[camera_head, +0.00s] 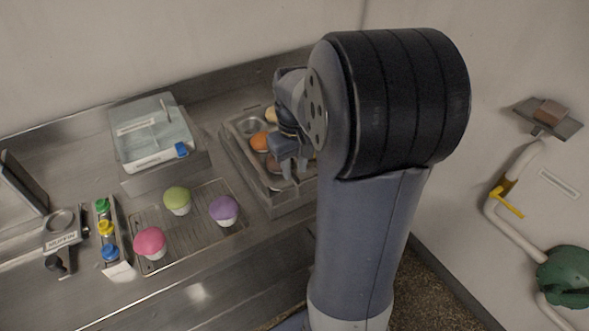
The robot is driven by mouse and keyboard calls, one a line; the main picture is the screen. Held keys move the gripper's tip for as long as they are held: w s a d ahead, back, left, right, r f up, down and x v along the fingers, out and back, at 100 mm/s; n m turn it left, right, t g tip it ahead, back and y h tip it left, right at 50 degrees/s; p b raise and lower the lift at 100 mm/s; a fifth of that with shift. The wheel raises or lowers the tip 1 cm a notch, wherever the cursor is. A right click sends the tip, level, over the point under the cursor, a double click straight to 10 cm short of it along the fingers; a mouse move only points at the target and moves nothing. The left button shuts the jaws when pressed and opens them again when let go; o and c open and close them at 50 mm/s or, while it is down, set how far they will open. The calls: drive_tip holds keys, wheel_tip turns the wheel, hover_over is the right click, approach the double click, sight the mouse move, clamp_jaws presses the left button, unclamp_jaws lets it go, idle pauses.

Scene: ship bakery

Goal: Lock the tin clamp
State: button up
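The muffin tin (236,128) sits in a raised metal holder (262,205) on the steel counter, right of centre. An empty cup shows at its back left, and orange and tan muffin tops show in other cups. My gripper (289,174) points down over the tin's front part. Its fingertips are small and dark here, and I cannot tell whether they are apart or hold or touch anything. My arm covers the right side of the tin and holder. I cannot make out the tin clamp; that side is hidden.
A wire rack (192,243) holds pink (150,242), green (177,199) and purple (224,209) cupcakes. Behind it stands a clear-lidded box (152,135). Left are a bottle holder (121,270) and a tool labelled muffin (62,238). A wall rises behind the counter.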

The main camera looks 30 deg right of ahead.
sight(294, 175)
wheel_tip(294, 175, up, 9)
drive_tip(key=shift+r, duration=0.15)
idle(0.4)
wheel_tip(294, 175, down, 11)
drive_tip(key=shift+r, duration=0.2)
drive_tip(key=shift+f, duration=0.2)
drive_tip(key=shift+d+m, duration=0.15)
drive_tip(key=shift+m, duration=0.95)
drive_tip(key=shift+r, duration=0.1)
